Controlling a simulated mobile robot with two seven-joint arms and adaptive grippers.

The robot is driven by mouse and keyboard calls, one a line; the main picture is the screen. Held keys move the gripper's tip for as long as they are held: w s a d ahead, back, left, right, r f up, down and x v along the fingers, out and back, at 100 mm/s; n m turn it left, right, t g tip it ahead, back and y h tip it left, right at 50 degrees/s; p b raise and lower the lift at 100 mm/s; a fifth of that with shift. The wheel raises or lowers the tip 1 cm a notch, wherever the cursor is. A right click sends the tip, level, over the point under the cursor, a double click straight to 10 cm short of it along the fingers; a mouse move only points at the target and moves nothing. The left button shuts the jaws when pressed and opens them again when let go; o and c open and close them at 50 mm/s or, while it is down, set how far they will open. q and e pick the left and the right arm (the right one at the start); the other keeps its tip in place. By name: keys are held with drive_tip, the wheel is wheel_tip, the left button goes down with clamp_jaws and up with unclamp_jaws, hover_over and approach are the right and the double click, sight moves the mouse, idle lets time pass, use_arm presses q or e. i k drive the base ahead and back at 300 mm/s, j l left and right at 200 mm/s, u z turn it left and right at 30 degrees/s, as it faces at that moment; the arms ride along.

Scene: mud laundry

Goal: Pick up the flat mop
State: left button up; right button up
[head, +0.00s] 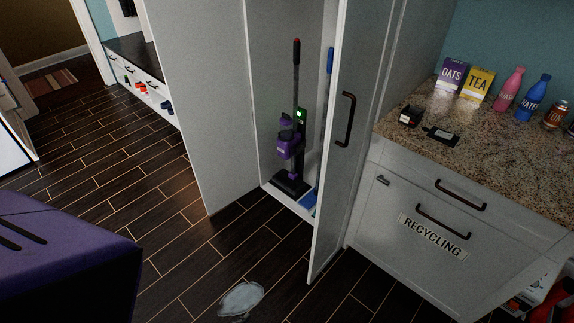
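The flat mop stands upright inside an open tall cabinet, at its right side. Its blue handle (330,62) shows near the top, and a blue flat part (309,199) shows at the cabinet floor. The open right door (334,190) hides much of the length between them. A purple and black upright vacuum (290,150) with a green-lit panel stands just left of the mop. Neither of my grippers shows in the head view, and nothing is seen touching the mop.
The left cabinet door (195,100) is also open. A pale puddle (240,299) lies on the dark floor in front. A purple boxy shape (65,260) fills the lower left. A granite counter (510,155) with bottles and boxes is at right.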

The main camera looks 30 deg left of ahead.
sight(309, 202)
drive_tip(key=i+j+u, duration=0.2)
drive_tip(key=j+u, duration=0.2)
drive_tip(key=i+j+u, duration=0.2)
drive_tip(key=u, duration=0.2)
drive_tip(key=i+j+u, duration=0.55)
drive_tip(key=u, duration=0.25)
drive_tip(key=i+z, duration=0.35)
drive_tip(key=i+j+z, duration=0.1)
drive_tip(key=i+z, duration=0.25)
drive_tip(key=i+j+z, duration=0.2)
drive_tip(key=i+z, duration=0.15)
